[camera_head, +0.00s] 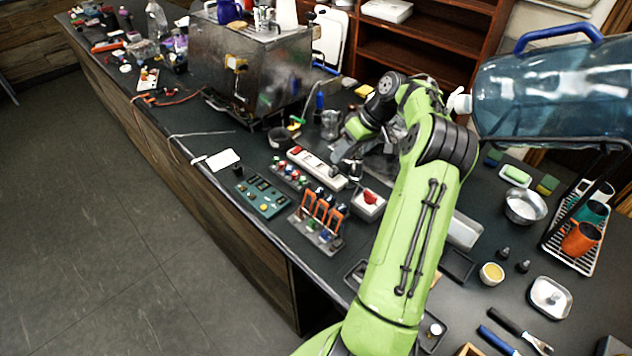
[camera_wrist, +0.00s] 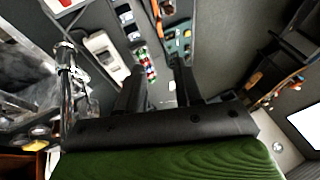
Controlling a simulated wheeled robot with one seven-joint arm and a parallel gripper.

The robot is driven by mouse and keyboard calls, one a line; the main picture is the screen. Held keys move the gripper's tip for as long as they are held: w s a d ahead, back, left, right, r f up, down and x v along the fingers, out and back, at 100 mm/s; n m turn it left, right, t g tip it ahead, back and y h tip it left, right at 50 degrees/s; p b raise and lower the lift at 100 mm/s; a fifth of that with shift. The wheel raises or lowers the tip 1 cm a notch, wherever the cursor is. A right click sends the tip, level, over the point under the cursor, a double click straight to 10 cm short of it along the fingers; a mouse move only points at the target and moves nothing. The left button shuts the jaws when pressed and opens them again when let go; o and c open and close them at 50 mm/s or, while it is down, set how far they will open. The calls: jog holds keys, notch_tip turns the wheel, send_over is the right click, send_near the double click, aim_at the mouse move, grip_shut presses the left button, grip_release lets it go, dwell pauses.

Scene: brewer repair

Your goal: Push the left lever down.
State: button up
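A panel with several upright orange levers (camera_head: 322,209) stands near the counter's front edge in the head view. I cannot tell for sure which one the task calls left. An orange strip (camera_wrist: 157,18), probably part of these levers, shows at the top of the wrist view. My gripper (camera_wrist: 158,75) is open, with a clear gap between its two black fingers and nothing held. In the head view my green arm reaches over the counter, and its wrist end is behind and left of the levers' right side; the fingertips are hard to make out there.
A green switch panel (camera_head: 262,197) lies left of the levers. A white power strip (camera_head: 317,168) and a red-switch box (camera_head: 368,204) are close by. A metal machine (camera_head: 250,65) stands farther back. A large water bottle (camera_head: 550,90) is at the right. Free floor lies left of the counter.

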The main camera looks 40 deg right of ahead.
send_near(312, 192)
jog(key=x, duration=0.7)
jog(key=shift+w+a+f+b, duration=0.1)
jog(key=shift+w+f+b, duration=0.1)
jog(key=shift+b, duration=0.1)
grip_shut()
